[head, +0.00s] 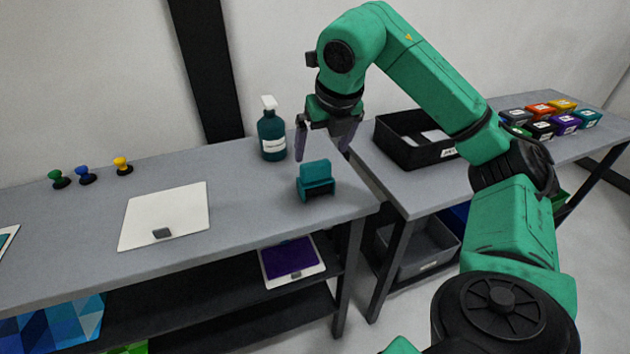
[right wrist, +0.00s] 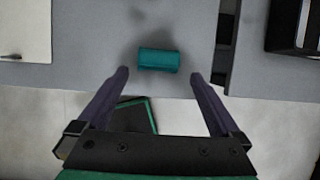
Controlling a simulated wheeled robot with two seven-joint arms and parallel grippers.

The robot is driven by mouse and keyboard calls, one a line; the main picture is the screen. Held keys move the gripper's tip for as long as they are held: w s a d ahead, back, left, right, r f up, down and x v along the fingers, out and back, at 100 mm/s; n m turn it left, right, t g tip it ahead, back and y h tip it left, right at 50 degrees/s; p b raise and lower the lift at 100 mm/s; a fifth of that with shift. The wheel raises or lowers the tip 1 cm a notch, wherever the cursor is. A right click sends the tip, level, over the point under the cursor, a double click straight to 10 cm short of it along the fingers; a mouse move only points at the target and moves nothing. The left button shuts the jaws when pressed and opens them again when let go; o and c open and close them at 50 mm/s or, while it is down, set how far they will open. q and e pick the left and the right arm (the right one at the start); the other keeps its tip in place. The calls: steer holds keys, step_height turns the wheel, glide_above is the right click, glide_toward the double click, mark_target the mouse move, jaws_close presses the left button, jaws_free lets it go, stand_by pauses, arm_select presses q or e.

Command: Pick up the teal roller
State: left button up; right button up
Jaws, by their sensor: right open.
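The teal roller (head: 316,178) sits on the grey table near its right front corner. It has a teal block on top and a dark opening at its front. In the right wrist view the teal roller (right wrist: 158,61) lies ahead of and between the fingertips, seen from above. My right gripper (head: 325,150) is open and empty, pointing down, above and behind the roller in the head view. Its two fingers (right wrist: 165,75) stand apart on either side in the right wrist view and do not touch the roller. My left gripper is not in view.
A teal spray bottle (head: 271,136) stands close behind the roller. A white panel (head: 165,215) lies on the table (head: 245,215) at left, with several coloured knobs behind it. A black bin (head: 405,150) sits on the right table, beyond a gap. Table front by the roller is clear.

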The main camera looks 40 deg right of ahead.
steer(key=x, duration=0.7)
steer(key=shift+w+d+r, duration=0.1)
steer(key=shift+w+r, duration=0.05)
steer(key=shift+w, duration=0.15)
steer(key=shift+c, duration=0.9)
steer(key=c, duration=1)
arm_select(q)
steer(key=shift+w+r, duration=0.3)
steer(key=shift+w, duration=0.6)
arm_select(e)
step_height(320, 180, up, 13)
steer(key=p, duration=0.3)
arm_select(q)
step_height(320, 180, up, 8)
steer(key=p, duration=0.5)
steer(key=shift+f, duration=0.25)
arm_select(e)
step_height(320, 180, up, 7)
glide_above(316, 163)
